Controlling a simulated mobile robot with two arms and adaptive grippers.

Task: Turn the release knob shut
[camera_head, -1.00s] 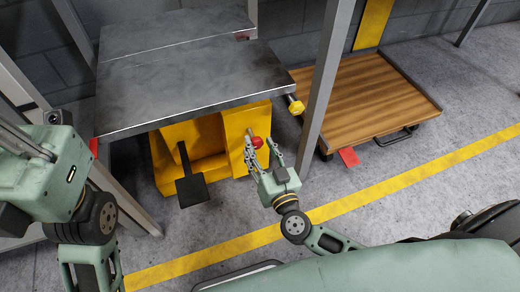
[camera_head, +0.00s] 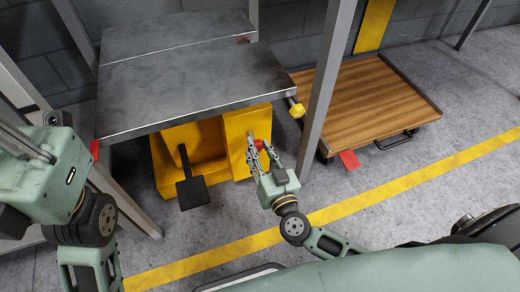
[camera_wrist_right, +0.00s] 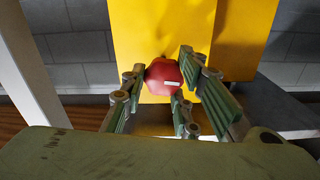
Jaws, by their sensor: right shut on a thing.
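The red release knob (camera_head: 259,144) sits on the front of the yellow housing (camera_head: 237,125) under the grey metal table top. In the right wrist view the knob (camera_wrist_right: 163,77) is round, with a small pale mark, and lies between the fingers. My right gripper (camera_head: 258,150) is shut on it, and its fingers partly hide the knob in the head view. My left gripper (camera_head: 28,143) is at the left edge, away from the knob; its fingers are too unclear to read.
The grey table top (camera_head: 190,80) overhangs the housing. A black pedal (camera_head: 193,192) stands left of the knob. A grey post (camera_head: 325,90) rises right of my right gripper. The floor in front, with a yellow line, is clear.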

